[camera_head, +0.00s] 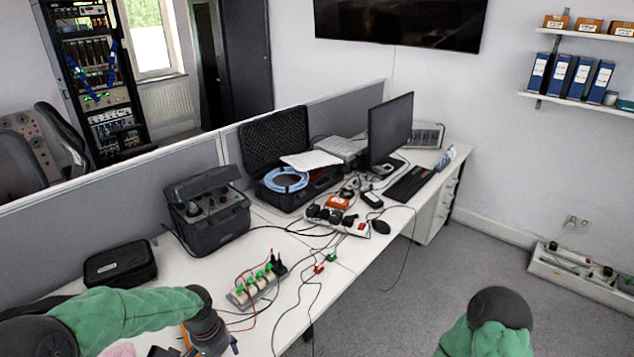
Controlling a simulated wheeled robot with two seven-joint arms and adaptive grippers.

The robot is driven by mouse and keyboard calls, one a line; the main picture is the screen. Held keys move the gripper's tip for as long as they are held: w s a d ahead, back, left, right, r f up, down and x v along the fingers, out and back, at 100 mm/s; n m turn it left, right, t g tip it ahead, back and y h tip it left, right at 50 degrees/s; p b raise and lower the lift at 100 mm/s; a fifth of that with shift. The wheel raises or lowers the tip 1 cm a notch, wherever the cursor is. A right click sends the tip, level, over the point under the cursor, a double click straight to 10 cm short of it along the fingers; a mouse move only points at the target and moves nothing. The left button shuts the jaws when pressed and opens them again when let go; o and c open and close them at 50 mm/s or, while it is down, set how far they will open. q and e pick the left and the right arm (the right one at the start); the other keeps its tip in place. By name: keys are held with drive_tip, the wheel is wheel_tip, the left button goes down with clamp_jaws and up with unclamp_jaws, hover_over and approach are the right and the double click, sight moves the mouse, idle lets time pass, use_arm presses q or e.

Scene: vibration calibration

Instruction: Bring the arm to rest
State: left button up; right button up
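My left arm comes in from the lower left in a green cover, over the near end of the desk (185,270). Its dark wrist part runs down to the bottom edge of the picture, and I see no clear fingers there. My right arm shows at the bottom right as a green cover with a dark rounded joint, over the floor. My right gripper is out of the picture. Neither gripper's hold can be seen.
A power strip with green plugs (257,286) and loose cables lies just beyond my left arm. A black pouch (119,265), a dark instrument case (208,212), an open case (278,145) and a monitor (390,128) stand farther back. Grey floor (420,290) is open at right.

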use_arm(q)
drive_tip(key=s+d+f+n+h, duration=0.1)
drive_tip(key=s+d+f+n, duration=0.1)
drive_tip(key=s+d+f, duration=0.5)
drive_tip(key=s+d+f+n+h, duration=0.1)
drive_tip(key=s+d+f, duration=0.5)
drive_tip(key=s+f, duration=0.4)
wheel_tip(320, 180, down, 4)
drive_tip(key=shift+d+r+n+h, duration=0.1)
drive_tip(key=shift+d+n+h, duration=0.3)
